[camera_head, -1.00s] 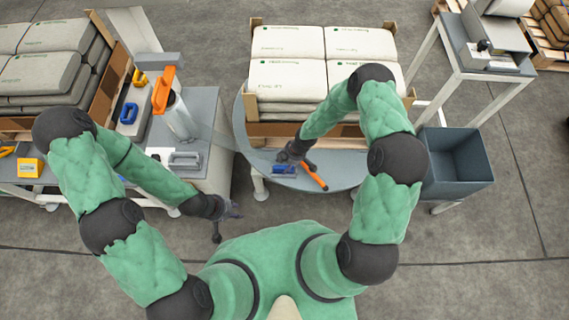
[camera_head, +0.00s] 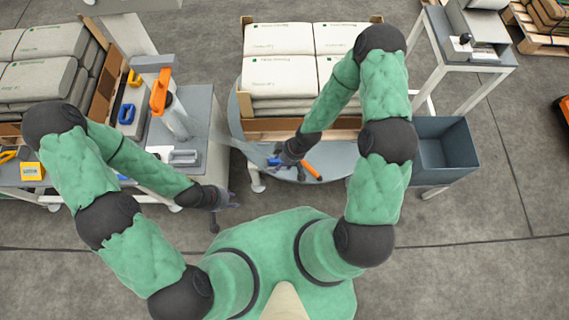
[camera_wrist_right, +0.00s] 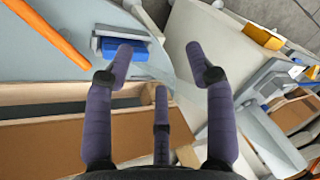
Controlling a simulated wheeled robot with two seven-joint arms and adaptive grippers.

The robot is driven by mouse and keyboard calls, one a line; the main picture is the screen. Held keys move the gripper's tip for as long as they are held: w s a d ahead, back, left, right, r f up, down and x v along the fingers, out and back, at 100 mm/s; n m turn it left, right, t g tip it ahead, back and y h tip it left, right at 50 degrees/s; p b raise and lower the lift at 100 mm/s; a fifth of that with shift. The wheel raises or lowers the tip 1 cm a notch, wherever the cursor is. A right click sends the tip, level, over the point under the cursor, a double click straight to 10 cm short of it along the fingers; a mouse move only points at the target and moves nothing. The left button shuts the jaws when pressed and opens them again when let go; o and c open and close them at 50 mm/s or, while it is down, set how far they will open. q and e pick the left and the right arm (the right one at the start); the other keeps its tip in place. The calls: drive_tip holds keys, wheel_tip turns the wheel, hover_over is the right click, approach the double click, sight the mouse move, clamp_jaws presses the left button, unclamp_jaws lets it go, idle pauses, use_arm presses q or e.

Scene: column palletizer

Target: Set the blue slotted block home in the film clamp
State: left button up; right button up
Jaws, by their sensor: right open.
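The blue slotted block (camera_wrist_right: 126,48) lies on the round grey table, against a grey bracket-like part (camera_wrist_right: 112,33) that seems to be the film clamp. I cannot tell whether the block is seated in it. In the head view the block (camera_head: 273,161) is partly hidden by my right gripper (camera_head: 284,164). In the right wrist view that gripper (camera_wrist_right: 162,75) has its fingers spread, with nothing between them; the block is beyond the left fingertip. My left gripper (camera_head: 228,205) is empty, with fingers apart, in front of the left bench.
An orange bar (camera_head: 312,170) lies on the round table (camera_head: 340,163) beside the block. Pale sacks (camera_head: 285,75) are stacked there on a pallet. An orange-topped film roll (camera_head: 172,115) stands left, with clear film stretching to the table. A blue-grey bin (camera_head: 445,150) stands right.

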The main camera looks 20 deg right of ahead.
drive_tip(key=s+a+r+m, duration=0.1)
drive_tip(key=s+r+m, duration=0.1)
drive_tip(key=s+m, duration=0.7)
drive_tip(key=shift+a+m, duration=0.3)
drive_tip(key=shift+a, duration=0.1)
